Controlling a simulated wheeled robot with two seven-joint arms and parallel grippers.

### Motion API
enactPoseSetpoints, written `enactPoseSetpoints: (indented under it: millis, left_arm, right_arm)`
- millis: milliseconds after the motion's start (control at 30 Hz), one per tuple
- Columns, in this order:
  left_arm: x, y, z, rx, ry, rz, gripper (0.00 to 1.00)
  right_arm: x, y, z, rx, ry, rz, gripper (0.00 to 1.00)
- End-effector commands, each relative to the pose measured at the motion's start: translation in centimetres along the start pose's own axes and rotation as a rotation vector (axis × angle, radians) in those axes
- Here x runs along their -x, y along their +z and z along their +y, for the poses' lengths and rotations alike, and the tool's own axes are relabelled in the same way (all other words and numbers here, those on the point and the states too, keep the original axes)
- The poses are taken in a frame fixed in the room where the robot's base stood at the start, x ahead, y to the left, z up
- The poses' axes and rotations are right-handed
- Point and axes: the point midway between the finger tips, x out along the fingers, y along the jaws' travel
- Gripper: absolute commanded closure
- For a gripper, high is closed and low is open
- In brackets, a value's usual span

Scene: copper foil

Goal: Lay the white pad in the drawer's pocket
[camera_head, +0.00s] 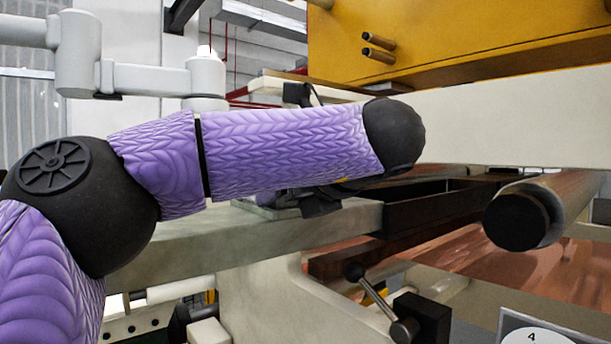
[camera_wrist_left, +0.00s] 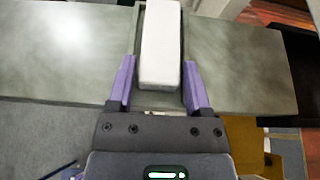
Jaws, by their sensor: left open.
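The white pad (camera_wrist_left: 160,45) is a long rounded block, seen in the left wrist view. It lies over a darker, narrow recess (camera_wrist_left: 184,45) in a grey-green slab (camera_wrist_left: 235,60); I cannot tell how deep it sits. My left gripper (camera_wrist_left: 158,61) is open, with one purple finger on either side of the pad's near end. In the head view my left forearm hides the pad and most of the gripper; the slab (camera_head: 260,243) shows below it. My right gripper is not in view.
A dark-ended roller (camera_head: 516,222) and a pale beam (camera_head: 510,115) stand to the right. A brown channel (camera_head: 440,207) adjoins the slab's right end. A black lever (camera_head: 385,298) sticks out below. A yellow housing (camera_head: 450,40) is above.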

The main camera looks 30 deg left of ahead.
Motion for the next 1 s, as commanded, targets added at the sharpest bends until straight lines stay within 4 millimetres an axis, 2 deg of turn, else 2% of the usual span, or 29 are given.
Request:
enactPoseSetpoints:
  millis: [67,200,400,500,667,1000]
  left_arm:
    - [0.6,1.2,-0.1,-0.005,-0.004,0.002,0.12]
    - [3.6,0.4,-0.1,-0.001,-0.008,-0.002,0.12]
    - [9.0,0.7,-0.1,0.003,-0.007,-0.007,0.12]
    - [10.9,0.8,-0.1,0.001,-0.006,-0.006,0.12]
    - [12.3,0.9,0.0,0.001,-0.006,-0.004,0.12]
    - [12.4,0.9,0.0,0.001,-0.006,-0.003,0.12]
  right_arm:
    - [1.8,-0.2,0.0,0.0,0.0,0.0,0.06]
    - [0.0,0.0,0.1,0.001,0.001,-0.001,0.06]
    - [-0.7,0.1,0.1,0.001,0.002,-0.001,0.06]
    - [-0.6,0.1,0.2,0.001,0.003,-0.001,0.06]
    - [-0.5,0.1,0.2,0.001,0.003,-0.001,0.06]
    - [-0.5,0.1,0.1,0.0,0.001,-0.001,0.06]
